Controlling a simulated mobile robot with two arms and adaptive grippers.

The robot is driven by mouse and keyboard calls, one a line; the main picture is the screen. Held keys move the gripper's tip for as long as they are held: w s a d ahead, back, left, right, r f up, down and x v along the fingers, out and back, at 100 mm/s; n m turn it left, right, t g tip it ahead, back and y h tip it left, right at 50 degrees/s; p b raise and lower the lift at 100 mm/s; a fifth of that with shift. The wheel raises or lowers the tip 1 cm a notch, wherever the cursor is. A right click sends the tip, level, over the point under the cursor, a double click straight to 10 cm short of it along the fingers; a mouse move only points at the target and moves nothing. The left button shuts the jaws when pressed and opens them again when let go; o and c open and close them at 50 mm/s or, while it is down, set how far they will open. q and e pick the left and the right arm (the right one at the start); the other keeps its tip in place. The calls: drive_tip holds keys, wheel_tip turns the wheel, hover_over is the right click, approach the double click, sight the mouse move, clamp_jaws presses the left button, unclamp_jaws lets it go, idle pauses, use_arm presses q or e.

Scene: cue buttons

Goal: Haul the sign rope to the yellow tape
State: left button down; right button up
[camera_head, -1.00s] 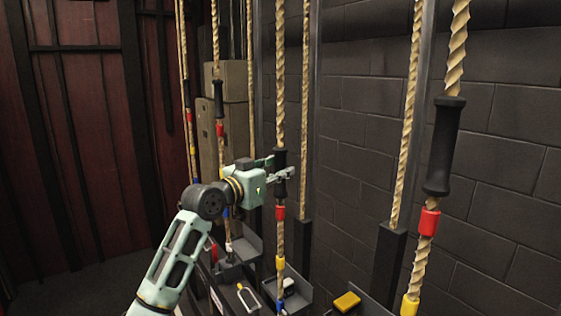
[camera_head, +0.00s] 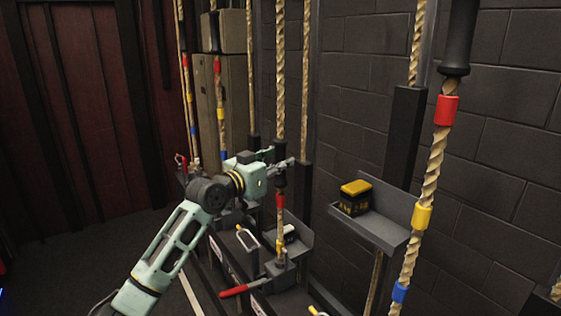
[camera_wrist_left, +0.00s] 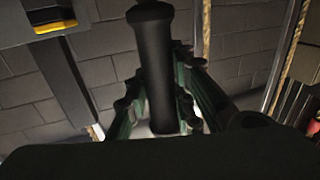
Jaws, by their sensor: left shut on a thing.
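My left gripper (camera_head: 277,166) is shut on the black grip (camera_head: 280,184) of the middle rope (camera_head: 279,97). The grip also shows between the fingers in the left wrist view (camera_wrist_left: 152,70). Just below the grip is a red tape (camera_head: 281,201), and lower a yellow tape (camera_head: 280,245), close above the rope's base. The fingers hide part of the grip. No sign can be made out by this rope. My right gripper is not in view.
A red-handled lever (camera_head: 240,290) lies at the rope's foot. A shelf with a yellow-and-black box (camera_head: 355,197) is to the right. A near rope (camera_head: 436,160) with red, yellow and blue tapes hangs at the right. Other ropes and tan cases (camera_head: 208,100) stand behind.

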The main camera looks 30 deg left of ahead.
use_arm(q)
drive_tip(key=c, duration=1.5)
unclamp_jaws()
drive_tip(key=shift+r, duration=0.1)
drive_tip(key=s, duration=0.4)
drive_tip(key=s+a, duration=0.1)
drive_tip(key=s, duration=0.7)
drive_tip(key=shift+a, duration=0.25)
